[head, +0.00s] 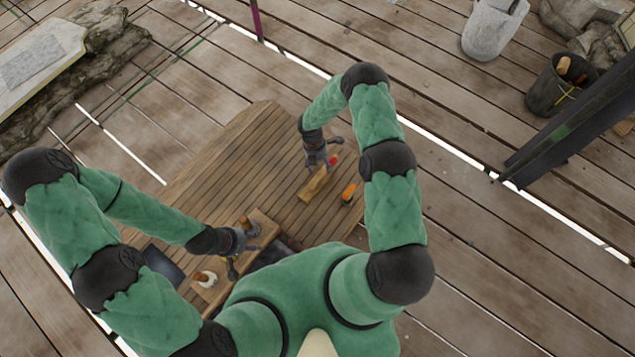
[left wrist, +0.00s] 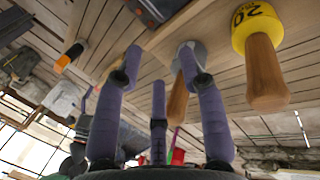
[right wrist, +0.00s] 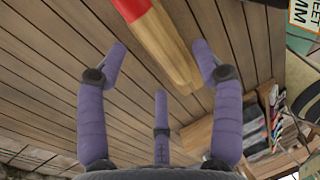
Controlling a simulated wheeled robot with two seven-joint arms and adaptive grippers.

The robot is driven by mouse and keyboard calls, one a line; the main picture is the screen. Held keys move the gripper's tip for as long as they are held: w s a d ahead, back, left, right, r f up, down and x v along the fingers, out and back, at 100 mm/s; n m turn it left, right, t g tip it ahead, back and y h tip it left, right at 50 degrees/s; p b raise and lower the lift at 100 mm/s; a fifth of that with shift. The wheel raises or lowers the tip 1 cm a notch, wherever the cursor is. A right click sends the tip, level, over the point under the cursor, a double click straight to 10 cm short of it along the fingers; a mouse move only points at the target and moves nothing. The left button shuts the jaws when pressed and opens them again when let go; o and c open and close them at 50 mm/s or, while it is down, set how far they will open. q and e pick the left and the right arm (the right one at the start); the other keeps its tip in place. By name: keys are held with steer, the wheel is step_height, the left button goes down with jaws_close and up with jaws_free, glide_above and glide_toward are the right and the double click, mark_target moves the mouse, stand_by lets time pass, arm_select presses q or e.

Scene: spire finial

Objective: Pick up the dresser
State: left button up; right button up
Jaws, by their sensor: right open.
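The likely dresser, a pale wooden bar (head: 315,187) with a red end, lies on the round plank table beneath my right gripper (head: 322,160). In the right wrist view the bar (right wrist: 165,45) runs diagonally across the space between the open fingers (right wrist: 160,52), with no finger visibly closed on it. My left gripper (head: 254,240) hangs over the near left of the table, beside wooden-handled tools. In the left wrist view its fingers (left wrist: 161,55) are spread and appear empty. A wooden handle (left wrist: 178,104) shows between them; I cannot tell its distance.
An orange-and-black tool (head: 349,192) lies right of the bar. A yellow-headed tool with a wooden handle (left wrist: 265,70) is near my left gripper. A wooden board (head: 265,228) is at the table's near edge. The table's far left (head: 230,150) is clear.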

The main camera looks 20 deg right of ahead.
mark_target(320, 173)
steer(key=f, duration=0.2)
steer(key=f+b, duration=0.1)
steer(key=s+f+b, duration=0.1)
steer(key=f, duration=0.1)
steer(key=shift+f, duration=0.35)
jaws_close()
steer(key=shift+r, duration=0.1)
